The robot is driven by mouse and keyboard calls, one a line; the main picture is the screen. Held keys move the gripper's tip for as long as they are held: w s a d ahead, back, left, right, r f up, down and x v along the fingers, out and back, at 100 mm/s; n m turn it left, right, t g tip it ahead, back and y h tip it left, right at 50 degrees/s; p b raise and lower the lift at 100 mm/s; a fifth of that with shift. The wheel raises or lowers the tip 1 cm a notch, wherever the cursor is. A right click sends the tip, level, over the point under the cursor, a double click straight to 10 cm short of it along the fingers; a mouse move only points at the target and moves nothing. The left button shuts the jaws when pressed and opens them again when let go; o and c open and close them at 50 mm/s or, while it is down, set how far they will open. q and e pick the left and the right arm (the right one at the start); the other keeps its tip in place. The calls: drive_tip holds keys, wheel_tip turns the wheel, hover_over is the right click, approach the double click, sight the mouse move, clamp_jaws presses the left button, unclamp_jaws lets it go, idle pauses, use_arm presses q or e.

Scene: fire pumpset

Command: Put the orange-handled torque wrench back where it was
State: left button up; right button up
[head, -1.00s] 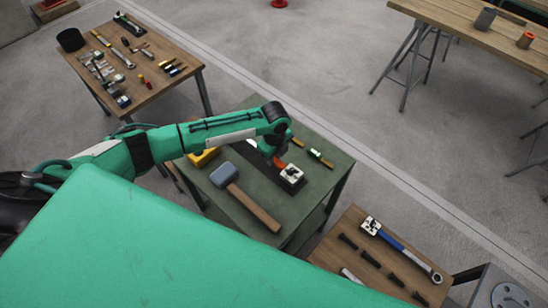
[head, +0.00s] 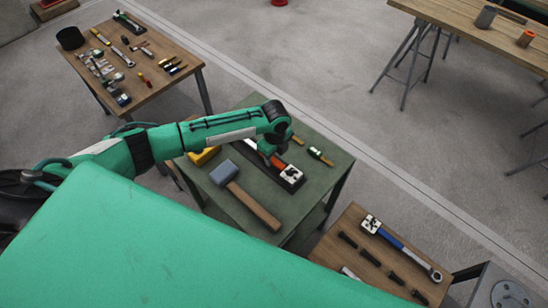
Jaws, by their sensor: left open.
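The orange-handled torque wrench (head: 277,162) lies in a long dark tray on the green-topped table (head: 320,185). An orange part of it shows just below my left gripper, beside a black-and-white patterned block (head: 291,174) at the tray's near right end. My left gripper (head: 272,154) is open and points down over the wrench. Its wrist hides much of the wrench and the fingers, so I cannot tell whether they touch it. My right gripper is not in view.
A mallet (head: 224,173) and a yellow object (head: 204,156) lie left of the tray; a small green-and-white tool (head: 320,156) lies to its right. A wooden table at lower right holds a blue-handled wrench (head: 396,240) and several dark bolts. A tool-covered table stands far left.

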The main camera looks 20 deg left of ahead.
use_arm(q)
wheel_tip(320, 180, up, 10)
drive_tip(key=b, duration=0.2)
drive_tip(key=shift+r, duration=0.15)
idle(0.4)
